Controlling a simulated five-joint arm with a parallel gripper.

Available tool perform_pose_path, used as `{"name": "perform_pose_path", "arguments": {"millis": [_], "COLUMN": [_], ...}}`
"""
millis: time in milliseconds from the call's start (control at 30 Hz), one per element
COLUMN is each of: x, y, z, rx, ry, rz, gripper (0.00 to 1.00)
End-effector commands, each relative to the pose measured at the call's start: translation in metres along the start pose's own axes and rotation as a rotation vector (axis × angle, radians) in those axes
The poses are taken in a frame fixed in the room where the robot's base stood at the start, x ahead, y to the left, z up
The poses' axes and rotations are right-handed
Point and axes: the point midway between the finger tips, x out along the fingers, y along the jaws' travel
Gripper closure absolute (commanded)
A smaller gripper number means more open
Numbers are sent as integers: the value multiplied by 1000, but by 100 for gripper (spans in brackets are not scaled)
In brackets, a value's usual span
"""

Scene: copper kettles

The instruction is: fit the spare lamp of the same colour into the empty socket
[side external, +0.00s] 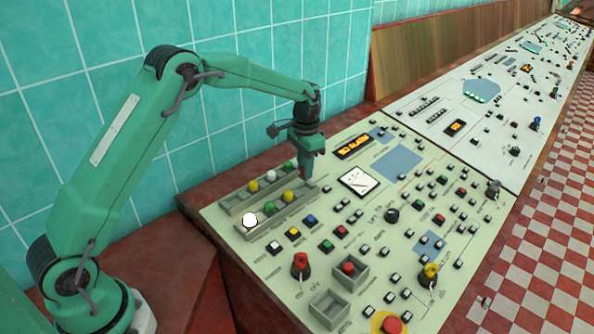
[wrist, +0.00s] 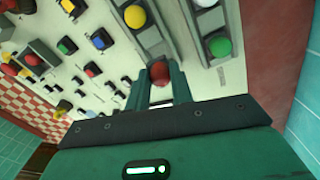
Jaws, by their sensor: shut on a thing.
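My gripper (side external: 306,178) points down over the far end of the front lamp rack (side external: 260,230). In the wrist view my gripper (wrist: 161,84) is shut on a red lamp (wrist: 160,73). The lamp is at the end of the rack that holds a yellow lamp (wrist: 135,16); I cannot tell whether it is in a socket or above one. The front rack also holds a lit white lamp (side external: 250,219), a green lamp (side external: 269,208) and that yellow lamp (side external: 288,196). The back rack (side external: 229,208) holds yellow (side external: 253,186), white (side external: 271,174) and green (side external: 288,166) lamps.
Coloured buttons (side external: 310,219), a red knob (side external: 300,262) and a dial meter (side external: 358,181) stand on the panel near the racks. An amber display (side external: 353,147) lies beyond my gripper. A teal tiled wall (side external: 240,90) runs behind.

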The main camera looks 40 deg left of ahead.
Motion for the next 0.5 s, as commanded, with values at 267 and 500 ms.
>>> {"name": "perform_pose_path", "arguments": {"millis": [267,500], "x": [16,25], "y": [0,0], "z": [0,0], "rx": [0,0], "ry": [-2,0], "rz": [1,0], "gripper": [99,99]}}
